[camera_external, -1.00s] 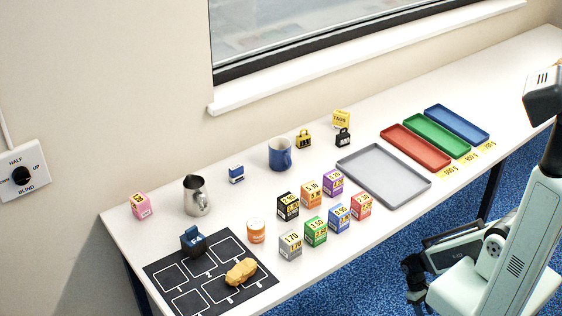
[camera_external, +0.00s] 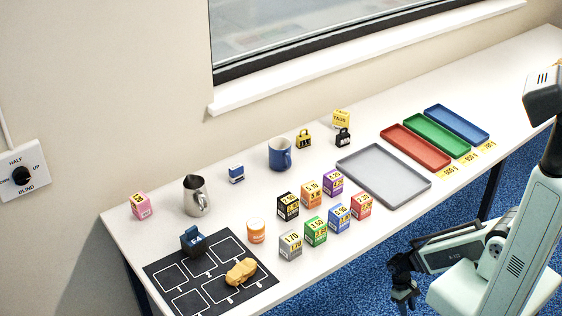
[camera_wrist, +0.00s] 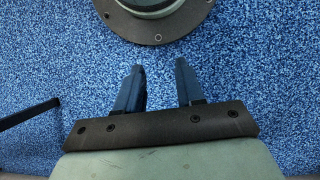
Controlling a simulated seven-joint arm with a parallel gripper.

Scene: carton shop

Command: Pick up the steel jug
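The steel jug (camera_external: 195,196) stands upright at the left part of the white bench, its handle facing right and toward the front. My gripper (camera_external: 404,303) is off the bench's front edge, over the blue carpet, far to the right of the jug. In the wrist view, the two fingers of my gripper (camera_wrist: 162,82) are apart with only carpet between them. The jug is not in the wrist view.
A grey tray (camera_external: 362,187) lies to the right.

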